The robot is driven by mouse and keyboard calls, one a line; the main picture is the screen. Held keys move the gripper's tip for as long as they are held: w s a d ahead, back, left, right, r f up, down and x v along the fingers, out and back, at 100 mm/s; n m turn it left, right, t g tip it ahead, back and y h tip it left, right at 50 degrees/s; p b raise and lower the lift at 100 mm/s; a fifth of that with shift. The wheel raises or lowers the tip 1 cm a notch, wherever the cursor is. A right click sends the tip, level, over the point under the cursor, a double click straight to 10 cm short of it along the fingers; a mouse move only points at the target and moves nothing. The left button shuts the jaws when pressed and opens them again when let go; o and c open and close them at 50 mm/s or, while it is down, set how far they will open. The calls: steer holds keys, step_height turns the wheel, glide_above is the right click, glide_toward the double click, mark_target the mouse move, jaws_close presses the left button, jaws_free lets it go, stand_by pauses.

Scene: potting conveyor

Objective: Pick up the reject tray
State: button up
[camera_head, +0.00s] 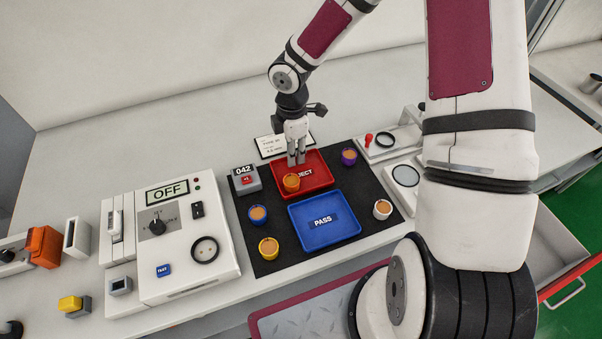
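The red reject tray (318,182) lies on the black mat, behind the blue PASS tray. An orange cup (291,183) with a tan top stands in its left part and hides some of the label, leaving "JECT" readable. My gripper (297,161) points down at the far rim of the reject tray, left of the rim's middle. Its fingertips overlap the rim in the picture. The fingers look close together, but I cannot tell whether they hold the rim or whether there is a gap.
The blue PASS tray (340,232) is empty. Blue (257,216), yellow (268,248), purple (349,157) and white (382,210) cups stand around the trays on the black mat (285,262). A counter reading 042 (245,178) stands left; a control box reading OFF (185,240) is further left.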

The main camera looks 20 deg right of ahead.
jaws_close()
steer(key=shift+r, duration=0.1)
